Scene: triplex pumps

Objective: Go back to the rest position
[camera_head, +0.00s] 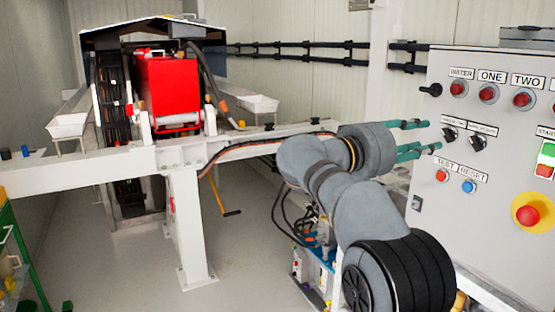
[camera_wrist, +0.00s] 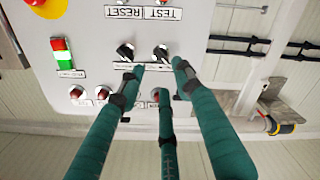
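My gripper (camera_head: 430,136) has teal fingers that point right toward the grey control panel (camera_head: 415,235). The fingers are spread apart with nothing between them. In the wrist view, my gripper (camera_wrist: 160,76) shows several teal fingers with gaps between the tips. Two black selector switches (camera_wrist: 125,52) (camera_wrist: 161,53) appear just beyond the tips, and I cannot tell whether any finger touches them. In the head view, the left black switch (camera_head: 449,134) and right black switch (camera_head: 478,143) sit close to the fingertips. My arm reaches up from the lower right.
The panel also carries red lamps (camera_head: 489,93), a blue reset button (camera_head: 468,186) and a yellow-ringed red stop button (camera_head: 527,213). A white beam frame (camera_head: 187,225) stands left of my arm, with a red pump unit (camera_head: 168,85) behind. The grey floor (camera_head: 245,255) between is fairly clear.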

